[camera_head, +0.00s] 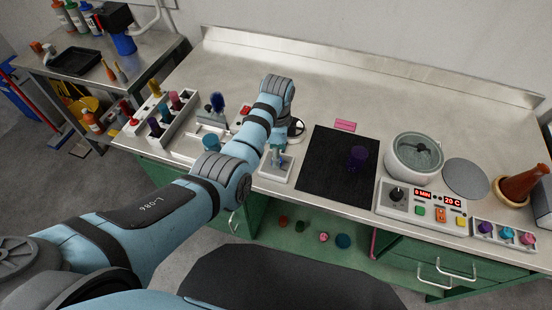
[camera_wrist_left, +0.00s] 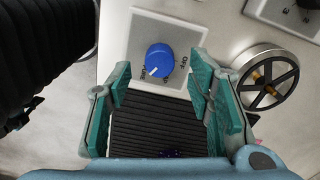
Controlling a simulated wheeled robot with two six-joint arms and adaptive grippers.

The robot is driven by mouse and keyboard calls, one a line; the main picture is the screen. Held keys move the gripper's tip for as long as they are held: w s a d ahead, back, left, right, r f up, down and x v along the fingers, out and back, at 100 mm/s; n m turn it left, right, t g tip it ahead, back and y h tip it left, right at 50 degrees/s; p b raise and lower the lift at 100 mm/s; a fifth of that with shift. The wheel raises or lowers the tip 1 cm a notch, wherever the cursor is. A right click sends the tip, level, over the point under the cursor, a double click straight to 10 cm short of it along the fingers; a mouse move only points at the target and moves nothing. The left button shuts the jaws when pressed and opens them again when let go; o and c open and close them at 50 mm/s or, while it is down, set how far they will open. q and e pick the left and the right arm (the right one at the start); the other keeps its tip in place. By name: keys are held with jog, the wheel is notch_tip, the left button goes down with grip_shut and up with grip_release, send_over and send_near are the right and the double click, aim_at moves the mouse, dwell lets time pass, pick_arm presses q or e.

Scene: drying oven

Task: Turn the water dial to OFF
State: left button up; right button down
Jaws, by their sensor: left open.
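The water dial is a round blue knob (camera_wrist_left: 160,60) on a white plate (camera_wrist_left: 143,28) in the left wrist view. Its white pointer mark faces lower left, and the OFF label is on its right side. In the head view the plate (camera_head: 268,174) lies on the bench left of the black mat, and my gripper largely covers the knob. My left gripper (camera_head: 280,158) is above the plate, pointing down. In the wrist view its two teal fingers are spread apart, one to each side of the knob, with nothing held. Contact with the knob is not visible. My right gripper is out of view.
A round-rimmed black wheel (camera_wrist_left: 268,80) sits close to the right finger. A black mat (camera_head: 325,178) with a purple vessel (camera_head: 358,158) lies right of the plate. A heating bath (camera_head: 413,158) with a control panel (camera_head: 425,205) stands further right. Racks of bottles (camera_head: 168,118) stand left.

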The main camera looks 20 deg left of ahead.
pick_arm(q)
notch_tip(320, 180, down, 3)
jog(key=shift+b, duration=0.35)
jog(key=shift+r, duration=0.1)
grip_shut()
